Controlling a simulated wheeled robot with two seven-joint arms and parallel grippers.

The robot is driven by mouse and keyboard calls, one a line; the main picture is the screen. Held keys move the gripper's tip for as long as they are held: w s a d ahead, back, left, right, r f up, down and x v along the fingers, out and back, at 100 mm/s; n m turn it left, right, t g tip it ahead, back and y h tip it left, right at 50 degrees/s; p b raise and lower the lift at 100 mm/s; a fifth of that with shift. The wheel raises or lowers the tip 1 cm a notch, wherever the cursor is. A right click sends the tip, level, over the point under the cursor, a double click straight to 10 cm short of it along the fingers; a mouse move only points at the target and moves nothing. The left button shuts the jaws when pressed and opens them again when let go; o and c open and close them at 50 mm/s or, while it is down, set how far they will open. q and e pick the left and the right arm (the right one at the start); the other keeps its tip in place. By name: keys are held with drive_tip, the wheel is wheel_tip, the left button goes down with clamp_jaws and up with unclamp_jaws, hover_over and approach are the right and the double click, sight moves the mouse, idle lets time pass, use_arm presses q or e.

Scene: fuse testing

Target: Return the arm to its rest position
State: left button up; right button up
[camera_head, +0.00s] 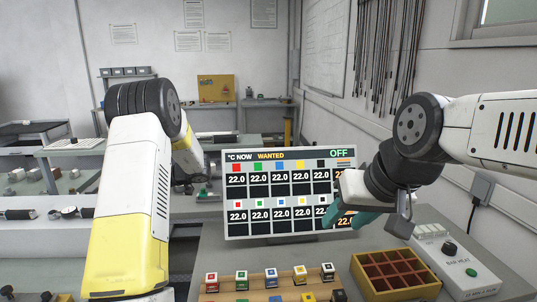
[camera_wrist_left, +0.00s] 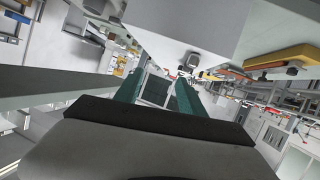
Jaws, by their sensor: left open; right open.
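My right arm comes in from the right in the head view. Its gripper (camera_head: 347,214) has teal fingers, is open, and is in front of the lower right part of the display, with nothing seen between the fingers. My left arm, white and yellow, stands raised at the left. Its gripper is not clear in the head view. In the left wrist view my left gripper (camera_wrist_left: 157,88) has its two teal fingers apart, with nothing held between them.
The display (camera_head: 282,226) shows several 22.0 readings and OFF. In front stand several coloured blocks (camera_head: 242,280) in a row. A yellow compartment tray (camera_head: 366,285) and the BAR HEAT box (camera_head: 447,256) are at the right, below my right arm. A side bench (camera_head: 40,240) is at the left.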

use_arm(q)
drive_tip(key=w+d+r+m+t+h, duration=0.3)
drive_tip(key=d+r+t, duration=0.25)
drive_tip(key=r, duration=0.25)
drive_tip(key=w+d+r+m+t+h, duration=0.2)
drive_tip(key=d+r+m+t+h, duration=0.1)
drive_tip(key=d+r+t, duration=0.4)
drive_tip(key=s+d+r+m+h, duration=0.4)
drive_tip(key=d+r+h, duration=0.1)
drive_tip(key=d, duration=0.3)
drive_tip(key=s+d+m+g+h, duration=0.25)
drive_tip(key=s+d, duration=0.25)
drive_tip(key=s, duration=0.3)
drive_tip(key=s+d+m+g+h, duration=0.1)
drive_tip(key=s+d+m+h, duration=0.2)
drive_tip(key=s+d, duration=0.3)
drive_tip(key=s+a+f+m+g, duration=0.1)
drive_tip(key=s+f, duration=0.3)
drive_tip(key=s, duration=0.6)
drive_tip(key=s+a+f+m+g, duration=0.1)
drive_tip(key=s+f+m+g, duration=0.1)
drive_tip(key=s, duration=0.8)
wheel_tip(320, 180, down, 2)
drive_tip(key=shift+f+g+y, duration=0.1)
drive_tip(key=shift+g+y, duration=0.25)
drive_tip(key=shift+g, duration=0.55)
drive_tip(key=shift+a, duration=0.1)
